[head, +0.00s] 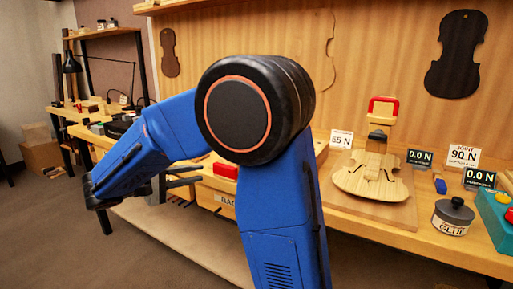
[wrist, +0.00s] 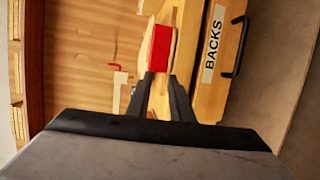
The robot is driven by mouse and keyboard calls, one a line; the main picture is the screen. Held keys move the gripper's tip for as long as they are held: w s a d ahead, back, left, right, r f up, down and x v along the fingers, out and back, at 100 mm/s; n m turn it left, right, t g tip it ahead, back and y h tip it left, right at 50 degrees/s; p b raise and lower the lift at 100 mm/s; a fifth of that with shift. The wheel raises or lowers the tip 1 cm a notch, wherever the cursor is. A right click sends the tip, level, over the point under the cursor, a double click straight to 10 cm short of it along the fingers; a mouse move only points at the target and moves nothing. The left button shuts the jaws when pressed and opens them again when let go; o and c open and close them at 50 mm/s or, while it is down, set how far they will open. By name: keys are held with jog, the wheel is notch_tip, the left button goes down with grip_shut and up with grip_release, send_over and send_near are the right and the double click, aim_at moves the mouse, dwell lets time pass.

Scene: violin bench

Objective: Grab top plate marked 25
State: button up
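No plate with a readable 25 shows in either view. A pale wooden violin top plate with f-holes (head: 372,178) lies on a board on the bench at the right in the head view. My gripper (head: 197,176) is left of a red-topped block (head: 227,169) in the head view. In the wrist view my gripper (wrist: 161,76) has its two fingers apart, with a gap between them. The red-faced block (wrist: 159,48) is just beyond the fingertips; I cannot tell whether they touch it. My arm hides the bench's middle.
A drawer labelled BACKS (wrist: 213,45) with a black handle (wrist: 240,47) is beside the fingers in the wrist view. A glue pot (head: 453,214), force displays (head: 420,158) and a teal box (head: 495,215) stand on the right of the bench. Floor shows at lower left.

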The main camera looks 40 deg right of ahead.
jog(key=w+a+r+t+h, duration=0.1)
jog(key=w+a+h, duration=0.1)
jog(key=w+a, duration=0.2)
jog(key=d, duration=0.4)
jog(key=w+d, duration=0.1)
jog(key=d, duration=0.7)
jog(key=shift+w, duration=0.15)
jog(key=shift+w+d+f, duration=0.15)
jog(key=shift+d, duration=2.6)
grip_shut()
